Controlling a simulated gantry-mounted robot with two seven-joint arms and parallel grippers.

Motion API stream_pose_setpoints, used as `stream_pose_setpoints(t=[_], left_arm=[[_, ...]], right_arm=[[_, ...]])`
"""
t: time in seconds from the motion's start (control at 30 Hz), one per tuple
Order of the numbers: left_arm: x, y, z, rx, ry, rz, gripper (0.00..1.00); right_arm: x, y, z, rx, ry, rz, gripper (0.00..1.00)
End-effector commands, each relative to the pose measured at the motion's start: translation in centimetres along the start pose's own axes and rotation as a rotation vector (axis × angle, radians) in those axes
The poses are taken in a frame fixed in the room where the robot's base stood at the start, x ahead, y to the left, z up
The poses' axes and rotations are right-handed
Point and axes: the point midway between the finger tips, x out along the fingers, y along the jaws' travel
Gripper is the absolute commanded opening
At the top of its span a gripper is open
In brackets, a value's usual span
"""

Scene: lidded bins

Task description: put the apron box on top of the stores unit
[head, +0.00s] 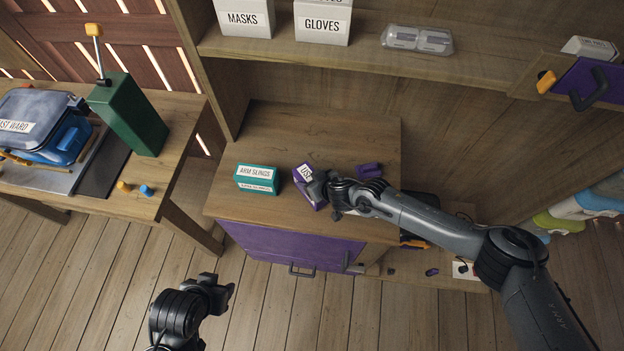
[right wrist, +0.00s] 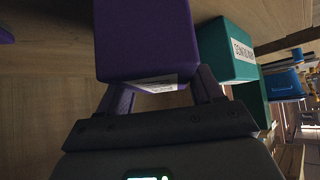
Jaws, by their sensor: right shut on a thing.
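A purple box (head: 304,177) with a white label, only partly readable as "US…", is in my right gripper (head: 319,188); I take it as the apron box. In the right wrist view the purple box (right wrist: 146,40) sits between the two fingers. It is at the wooden top of the unit with the purple front (head: 285,248), which I take as the stores unit. I cannot tell whether the box touches the top. My left gripper (head: 219,290) is low over the floor, away from the unit; its jaws are unclear.
A teal "ARM SLINGS" box (head: 257,179) stands just left of the purple box. A small purple item (head: 369,170) lies to the right. A shelf above holds a "MASKS" box (head: 244,17), a "GLOVES" box (head: 322,22) and a clear case (head: 416,40). The top's back is clear.

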Motion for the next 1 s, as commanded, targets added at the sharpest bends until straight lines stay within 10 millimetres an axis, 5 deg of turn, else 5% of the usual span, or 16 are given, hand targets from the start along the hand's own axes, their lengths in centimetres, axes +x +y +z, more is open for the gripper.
stream_pose_setpoints(t=[0.33,0.37,0.5,1.0], left_arm=[[0.3,0.0,0.1,0.002,0.000,-0.002,0.43],[0.2,-0.1,0.1,0.003,-0.001,-0.002,0.43],[0.2,-0.2,0.1,0.007,-0.001,-0.006,0.43],[-0.3,-0.3,0.0,0.011,-0.002,-0.009,0.43]], right_arm=[[0.3,0.0,0.3,0.000,0.001,0.000,0.29],[0.2,0.0,0.2,-0.001,0.000,0.000,0.70],[0.2,0.0,0.2,-0.001,0.000,0.000,0.91],[-1.0,0.1,0.0,0.002,-0.001,0.000,0.91]])
